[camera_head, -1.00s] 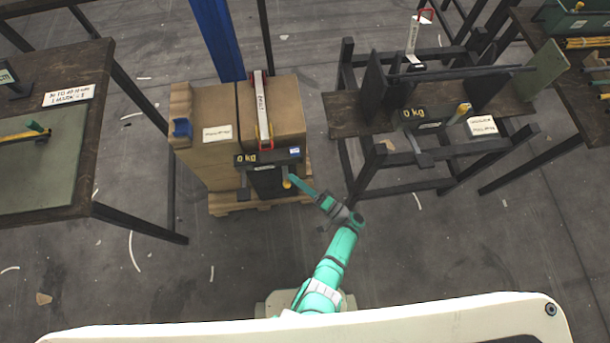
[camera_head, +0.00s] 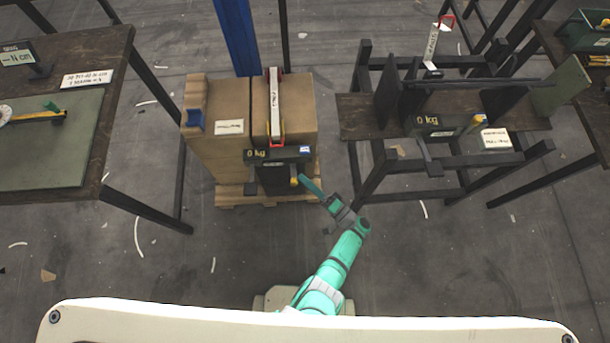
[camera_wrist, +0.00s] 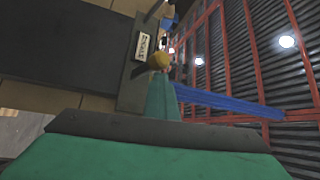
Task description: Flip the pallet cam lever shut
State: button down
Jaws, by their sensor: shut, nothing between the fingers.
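The pallet (camera_head: 232,201) bears two tall brown cartons (camera_head: 218,155). A small yellow-orange knob, seemingly the cam lever's end (camera_head: 294,181), shows at the unit's right side. The knob (camera_wrist: 158,60) is also central in the wrist view. My gripper (camera_head: 305,181) is shut and empty, its teal fingers pointing up-left at the knob. In the wrist view the fingers (camera_wrist: 162,98) end right at the knob; I cannot tell whether they touch it. The lever's arm is mostly hidden.
A dark rack (camera_head: 360,120) with another "0 kg" unit stands at right. A workbench (camera_head: 105,95) is at left. The floor between is mostly clear.

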jog(key=v, duration=1)
jog(key=shift+s, duration=0.2)
jog(key=s+a+f+g+h, duration=0.3)
jog(key=s+f+g+h, duration=0.1)
jog(key=s+f, duration=0.4)
jog(key=s+a+f+g+h, duration=0.3)
jog(key=s+a+f+h, duration=0.1)
jog(key=s+f, duration=0.45)
jog(key=s+d+h, duration=0.2)
jog(key=s+h, duration=0.2)
jog(key=s, duration=0.1)
notch_tip(320, 180, up, 47)
jog(key=w+a+n+t+h, duration=0.1)
jog(key=n+t+h, duration=0.3)
jog(key=t, duration=0.6)
jog(key=shift+w+n, duration=0.5)
jog(key=shift+n, duration=0.3)
